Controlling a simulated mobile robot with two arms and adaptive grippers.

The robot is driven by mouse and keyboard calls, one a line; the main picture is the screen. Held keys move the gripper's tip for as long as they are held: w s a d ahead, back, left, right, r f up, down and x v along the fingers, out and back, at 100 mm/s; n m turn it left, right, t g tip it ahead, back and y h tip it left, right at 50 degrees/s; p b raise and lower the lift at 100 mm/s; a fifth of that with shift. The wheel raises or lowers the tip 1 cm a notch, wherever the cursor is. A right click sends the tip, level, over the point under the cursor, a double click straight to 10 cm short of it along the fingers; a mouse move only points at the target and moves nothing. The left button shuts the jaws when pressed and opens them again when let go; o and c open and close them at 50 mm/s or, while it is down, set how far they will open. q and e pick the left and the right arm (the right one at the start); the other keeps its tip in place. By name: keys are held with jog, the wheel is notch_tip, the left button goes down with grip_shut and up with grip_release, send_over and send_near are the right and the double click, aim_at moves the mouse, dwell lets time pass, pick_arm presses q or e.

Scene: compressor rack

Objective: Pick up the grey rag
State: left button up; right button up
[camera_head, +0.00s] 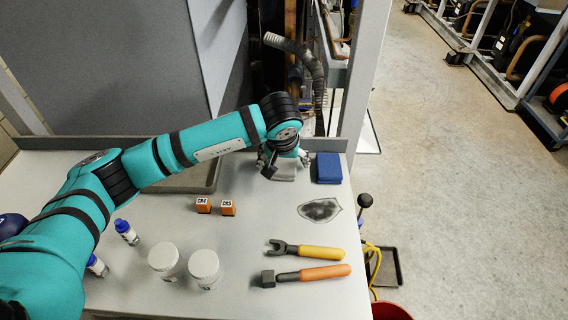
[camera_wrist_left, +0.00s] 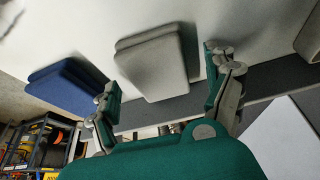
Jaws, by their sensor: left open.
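The grey rag (camera_head: 286,173) is a folded light-grey cloth lying on the table near its back edge, partly hidden by my left gripper (camera_head: 287,158) in the head view. In the left wrist view the grey rag (camera_wrist_left: 152,65) shows between the two spread fingers of my left gripper (camera_wrist_left: 163,75). The gripper is open, with a gap on each side of the rag. My right gripper is not in view.
A blue folded cloth (camera_head: 328,168) lies just right of the grey rag. A grey tray (camera_head: 205,181) stands left.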

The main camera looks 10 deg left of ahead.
pick_arm(q)
jog(key=shift+f+b, duration=0.25)
jog(key=shift+b, duration=0.25)
dwell(0.5)
jog(key=shift+s+a, duration=0.1)
jog(key=shift+s, duration=0.1)
jog(key=c, duration=1.1)
jog(key=shift+c, duration=0.6)
